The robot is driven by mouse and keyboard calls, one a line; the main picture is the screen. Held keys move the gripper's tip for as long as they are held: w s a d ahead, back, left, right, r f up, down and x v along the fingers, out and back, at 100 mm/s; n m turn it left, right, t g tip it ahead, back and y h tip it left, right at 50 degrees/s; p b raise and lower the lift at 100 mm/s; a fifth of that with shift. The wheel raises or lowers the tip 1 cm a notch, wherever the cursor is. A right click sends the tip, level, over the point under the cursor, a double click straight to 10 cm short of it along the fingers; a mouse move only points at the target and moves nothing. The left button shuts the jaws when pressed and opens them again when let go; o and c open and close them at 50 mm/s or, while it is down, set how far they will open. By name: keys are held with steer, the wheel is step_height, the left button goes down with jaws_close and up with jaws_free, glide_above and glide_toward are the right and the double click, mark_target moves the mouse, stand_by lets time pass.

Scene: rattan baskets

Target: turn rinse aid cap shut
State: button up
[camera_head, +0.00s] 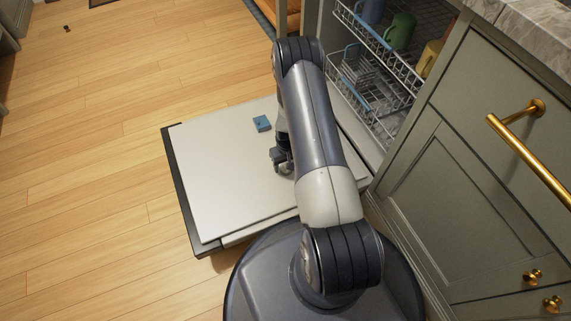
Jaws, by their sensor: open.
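The dishwasher door (225,165) is folded down and lies flat, its pale inner face up. A small blue square piece (262,123) is on it, left of my arm. My gripper (283,164) is low over the door, just below and right of the blue piece and apart from it. It is open, and its fingertips are small and dark. A round greyish shape shows at the fingertips, partly hidden; I cannot tell whether it is the rinse aid cap or part of my gripper. My arm covers the right part of the door.
The dishwasher racks (365,90) stand at the door's far right, with a green mug (400,31) and a yellow mug (431,57) in the upper rack. A green cabinet (440,190) with a brass handle (530,150) is close on the right.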

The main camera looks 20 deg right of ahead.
steer(key=shift+c, duration=0.5)
steer(key=c, duration=0.9)
steer(key=shift+n+b, duration=0.3)
steer(key=n+b, duration=0.1)
steer(key=n, duration=0.1)
steer(key=shift+f+n+b, duration=0.1)
steer(key=shift+n+b, duration=0.2)
steer(key=shift+b, duration=0.1)
steer(key=n+b, duration=0.2)
steer(key=n, duration=0.3)
steer(key=shift+b, duration=0.35)
steer(key=n+b, duration=0.1)
steer(key=n, duration=0.4)
steer(key=shift+b, duration=0.4)
steer(key=shift+n+b, duration=0.7)
steer(key=shift+n, duration=1.6)
